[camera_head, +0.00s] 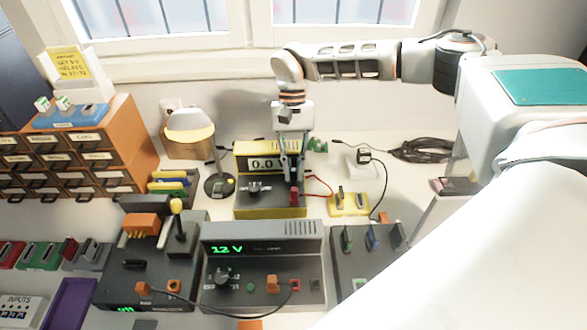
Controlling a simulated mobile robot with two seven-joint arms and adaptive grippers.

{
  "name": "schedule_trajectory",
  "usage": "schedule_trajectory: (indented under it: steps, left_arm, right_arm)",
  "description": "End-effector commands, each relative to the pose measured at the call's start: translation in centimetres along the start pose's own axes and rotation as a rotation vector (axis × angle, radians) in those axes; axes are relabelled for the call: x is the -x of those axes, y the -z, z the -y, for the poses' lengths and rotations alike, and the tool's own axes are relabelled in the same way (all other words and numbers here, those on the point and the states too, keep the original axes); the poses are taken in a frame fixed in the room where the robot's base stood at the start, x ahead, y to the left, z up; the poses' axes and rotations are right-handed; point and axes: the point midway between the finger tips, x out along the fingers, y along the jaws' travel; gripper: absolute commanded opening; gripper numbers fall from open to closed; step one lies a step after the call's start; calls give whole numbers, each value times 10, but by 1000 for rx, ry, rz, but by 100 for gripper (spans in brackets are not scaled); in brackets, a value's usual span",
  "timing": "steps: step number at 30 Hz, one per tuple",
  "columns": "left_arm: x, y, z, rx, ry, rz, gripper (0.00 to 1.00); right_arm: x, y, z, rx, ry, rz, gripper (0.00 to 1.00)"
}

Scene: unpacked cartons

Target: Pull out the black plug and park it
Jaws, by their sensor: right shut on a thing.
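My right gripper (292,180) points down over the front right of the yellow meter (246,211), which reads 0.0. Its fingers are shut on what looks like a red plug (294,198); the fingers hide its upper part. A red wire runs from there to the right. A black plug (363,155) with a black cord sits at a white block right of the meter. Whether it is seated in the block is too small to tell. My left gripper is not in view.
A power supply (312,238) showing 12 V stands in front of the meter. A yellow block (349,208) and a dark cable coil (422,150) lie to the right. A lamp (189,132) and an orange drawer cabinet (127,128) stand left. Bare table shows around the white block.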

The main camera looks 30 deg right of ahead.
Motion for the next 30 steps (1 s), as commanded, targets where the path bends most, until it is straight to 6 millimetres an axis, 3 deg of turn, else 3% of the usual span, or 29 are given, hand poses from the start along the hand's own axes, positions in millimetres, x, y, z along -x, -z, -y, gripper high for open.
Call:
schedule_trajectory:
  steps: [30]
  left_arm:
    - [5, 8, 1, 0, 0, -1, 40]
  right_arm:
    - [0, 0, 0, 0, 0, 0, 1]
